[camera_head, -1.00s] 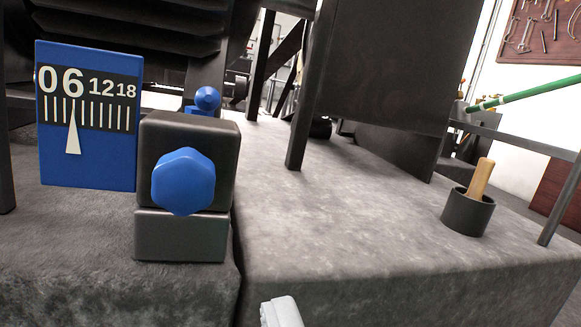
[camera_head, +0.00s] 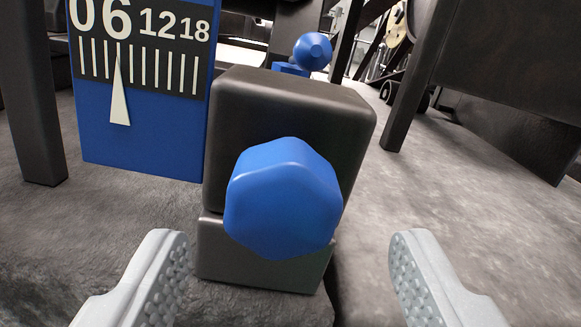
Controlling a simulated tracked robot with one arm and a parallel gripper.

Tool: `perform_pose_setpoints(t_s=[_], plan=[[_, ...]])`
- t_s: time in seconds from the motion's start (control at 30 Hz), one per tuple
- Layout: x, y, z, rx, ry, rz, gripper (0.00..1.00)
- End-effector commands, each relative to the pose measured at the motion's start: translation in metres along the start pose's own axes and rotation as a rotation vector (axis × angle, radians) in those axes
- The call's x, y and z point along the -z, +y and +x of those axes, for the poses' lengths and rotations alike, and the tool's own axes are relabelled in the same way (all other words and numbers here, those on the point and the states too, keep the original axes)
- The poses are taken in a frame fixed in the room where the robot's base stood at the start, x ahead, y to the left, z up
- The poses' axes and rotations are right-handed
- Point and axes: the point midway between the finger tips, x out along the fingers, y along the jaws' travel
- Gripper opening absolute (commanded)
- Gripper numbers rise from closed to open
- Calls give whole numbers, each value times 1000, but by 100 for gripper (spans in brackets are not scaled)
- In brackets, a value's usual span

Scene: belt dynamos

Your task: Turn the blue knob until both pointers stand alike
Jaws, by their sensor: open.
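The blue faceted knob (camera_head: 283,198) sits on the front of a dark block (camera_head: 290,110), near the middle of the view. To its left stands a blue scale plate (camera_head: 145,145) with the numbers 0, 6, 12 and 18. Its white pointer (camera_head: 119,95) stands near the 6, on the left part of the scale. A second pointer is not visible. My gripper (camera_head: 290,265) is open, its two pale studded fingers low on either side of the knob. They look apart from it, and nothing is between them but the view of knob and block.
A smaller blue knob (camera_head: 312,51) shows behind the block. A dark post (camera_head: 32,100) stands at the left and another dark leg (camera_head: 408,90) at the right. The grey stone surface (camera_head: 370,220) right of the block is bare.

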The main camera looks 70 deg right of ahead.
Motion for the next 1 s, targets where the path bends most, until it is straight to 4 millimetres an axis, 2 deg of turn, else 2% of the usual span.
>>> perform_pose_setpoints(t_s=[0.2, 0.4, 0.8, 0.97, 1.0], plan=[[-1, 0, 24, -1, 0, 2, 60], [0, 0, 37, -1, 0, 2, 60], [0, 0, 41, 0, 0, 1, 60], [0, 0, 41, -1, 0, 1, 15], [0, 1, 41, -1, 0, 0, 15]])
